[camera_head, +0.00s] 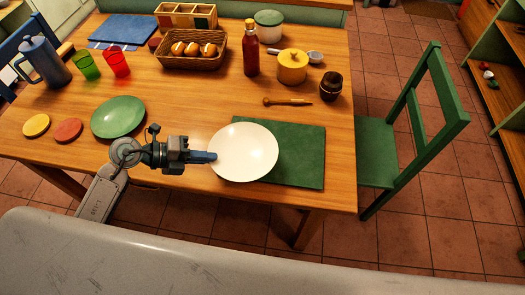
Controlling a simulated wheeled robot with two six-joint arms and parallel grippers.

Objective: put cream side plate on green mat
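The cream side plate (244,152) is round and pale, with its right part in front of the left part of the green mat (303,158). My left gripper (212,157) is at the plate's left rim, its fingers close together and seemingly shut on the rim. The plate looks roughly level; I cannot tell whether it touches the mat or is held just above it. The mat's right part is bare. My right gripper is not in view.
A green plate (118,117) lies left of my arm, near red (68,130) and yellow (36,125) discs. A green chair (413,123) is at the right.

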